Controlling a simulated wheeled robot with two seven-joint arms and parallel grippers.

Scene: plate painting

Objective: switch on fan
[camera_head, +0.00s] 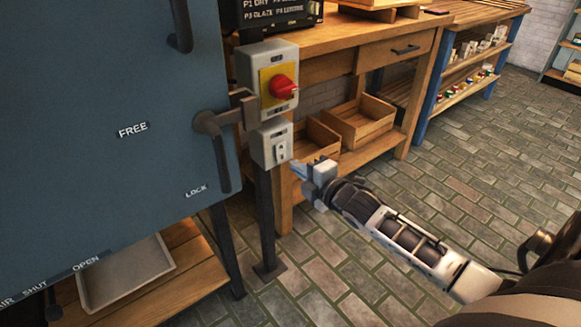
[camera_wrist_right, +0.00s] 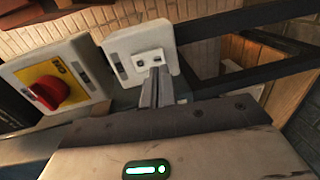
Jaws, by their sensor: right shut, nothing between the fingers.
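A grey box with a red rotary knob (camera_head: 284,87) on a yellow plate stands on a post beside the blue cabinet. The knob also shows in the wrist view (camera_wrist_right: 47,93), with "ON" on its plate. Below it is a smaller grey switch box (camera_head: 270,146) with a small lever on its front. This smaller box also shows in the wrist view (camera_wrist_right: 120,45). My right gripper (camera_head: 299,169) is shut and empty, just right of the smaller box. In the wrist view its fingertips (camera_wrist_right: 157,80) overlap the switch plate, hiding the lever; I cannot tell whether they touch.
The blue cabinet (camera_head: 90,100) with a dark handle (camera_head: 214,145) fills the left. A wooden workbench (camera_head: 345,40) with open wooden trays (camera_head: 357,122) stands behind the switch post (camera_head: 266,220). The brick floor (camera_head: 460,150) at right is clear.

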